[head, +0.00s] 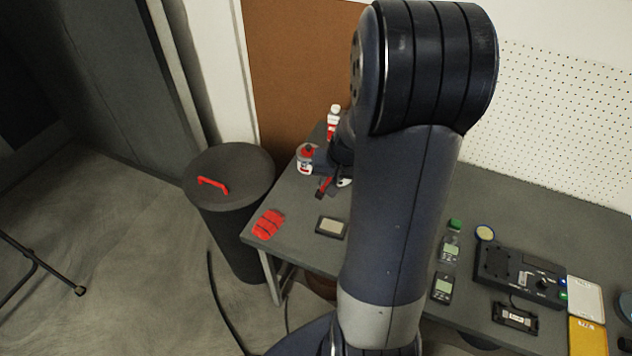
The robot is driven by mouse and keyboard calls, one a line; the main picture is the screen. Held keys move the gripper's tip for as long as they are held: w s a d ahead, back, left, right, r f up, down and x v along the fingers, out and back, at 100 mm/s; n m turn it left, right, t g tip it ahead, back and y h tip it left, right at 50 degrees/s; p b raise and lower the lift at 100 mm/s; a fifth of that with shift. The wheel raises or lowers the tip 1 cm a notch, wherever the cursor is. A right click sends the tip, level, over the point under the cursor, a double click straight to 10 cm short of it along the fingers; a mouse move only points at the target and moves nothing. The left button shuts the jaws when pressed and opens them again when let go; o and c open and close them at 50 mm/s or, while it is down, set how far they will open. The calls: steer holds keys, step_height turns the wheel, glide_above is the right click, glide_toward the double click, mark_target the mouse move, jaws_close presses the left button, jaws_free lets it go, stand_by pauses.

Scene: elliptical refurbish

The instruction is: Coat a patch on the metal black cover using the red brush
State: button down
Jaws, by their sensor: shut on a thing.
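My gripper (337,183) is over the far left part of the grey table, mostly hidden behind my own arm. It is shut on the red brush (324,185), which slants down to the left with a dark tip. I cannot tell whether the tip touches the table. A small dark rectangular plate (332,227) with a pale centre lies flat nearer the table's front edge, below the brush in the picture. It may be the black metal cover, but I cannot tell for sure.
A red-and-white can (306,158) and white-and-red bottle (333,122) stand near the gripper. A red cloth or glove (268,225) lies at the left corner.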

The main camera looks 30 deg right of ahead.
step_height(320, 180, down, 5)
steer(key=b, duration=0.3)
steer(key=shift+b, duration=0.3)
